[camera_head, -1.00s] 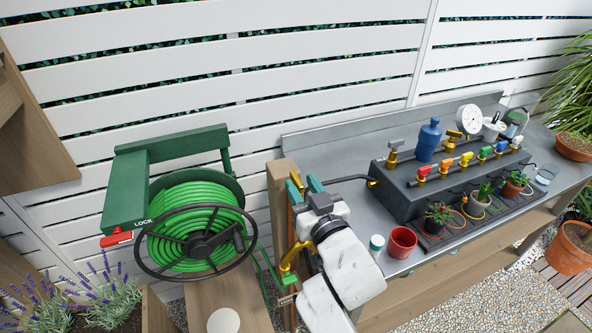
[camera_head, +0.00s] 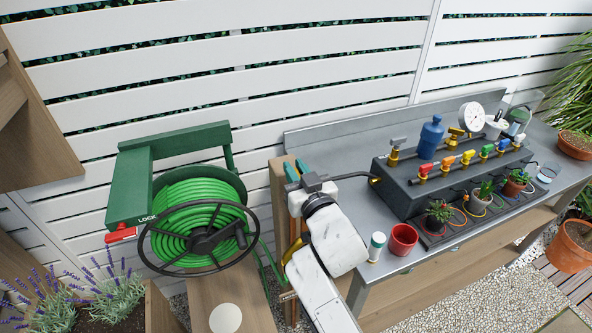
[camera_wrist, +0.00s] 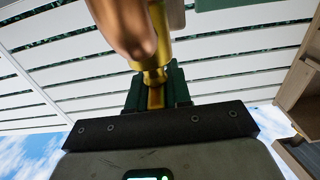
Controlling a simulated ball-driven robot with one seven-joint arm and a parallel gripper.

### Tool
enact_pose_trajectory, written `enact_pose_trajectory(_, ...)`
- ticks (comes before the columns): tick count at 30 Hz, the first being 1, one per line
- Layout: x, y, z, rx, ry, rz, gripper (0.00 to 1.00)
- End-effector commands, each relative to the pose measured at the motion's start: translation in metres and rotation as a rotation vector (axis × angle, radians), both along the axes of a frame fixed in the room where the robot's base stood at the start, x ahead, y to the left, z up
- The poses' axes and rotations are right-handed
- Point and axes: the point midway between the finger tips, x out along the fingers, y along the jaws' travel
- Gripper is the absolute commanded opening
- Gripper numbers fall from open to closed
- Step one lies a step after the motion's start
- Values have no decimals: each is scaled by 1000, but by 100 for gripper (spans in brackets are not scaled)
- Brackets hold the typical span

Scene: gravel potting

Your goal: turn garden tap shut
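The garden tap is brass and sits at the wooden post left of the bench. In the head view only a yellow brass part (camera_head: 293,250) shows below my gripper, and my arm hides the rest. My gripper (camera_head: 298,170) is at the top of the post, its two teal fingers a little apart. In the wrist view brass tap parts (camera_wrist: 154,74) stand just beyond the gripper, and a narrow brass strip shows between the dark green fingers (camera_wrist: 156,98). Whether the fingers press on it cannot be told. The handle's angle is unclear.
A green hose reel (camera_head: 205,222) with a red lock lever (camera_head: 121,235) stands close on the left. The metal bench (camera_head: 340,158) on the right carries a valve box (camera_head: 398,190), a red cup (camera_head: 403,238) and a small white jar (camera_head: 376,246). A rounded copper part (camera_wrist: 125,25) is near the wrist camera.

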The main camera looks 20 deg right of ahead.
Motion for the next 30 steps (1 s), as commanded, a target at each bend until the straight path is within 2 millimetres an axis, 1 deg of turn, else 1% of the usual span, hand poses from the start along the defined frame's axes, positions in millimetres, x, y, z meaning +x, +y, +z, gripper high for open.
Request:
enact_pose_trajectory(1,0,0,0,0,0,0,9)
enact_pose_trajectory(4,0,0,0,0,0,0,0)
enact_pose_trajectory(17,0,1,-4,-1,-1,-23,0)
enact_pose_trajectory(23,0,0,-7,1,-5,-87,0)
enact_pose_trajectory(30,0,-2,-9,2,-6,-207,0)
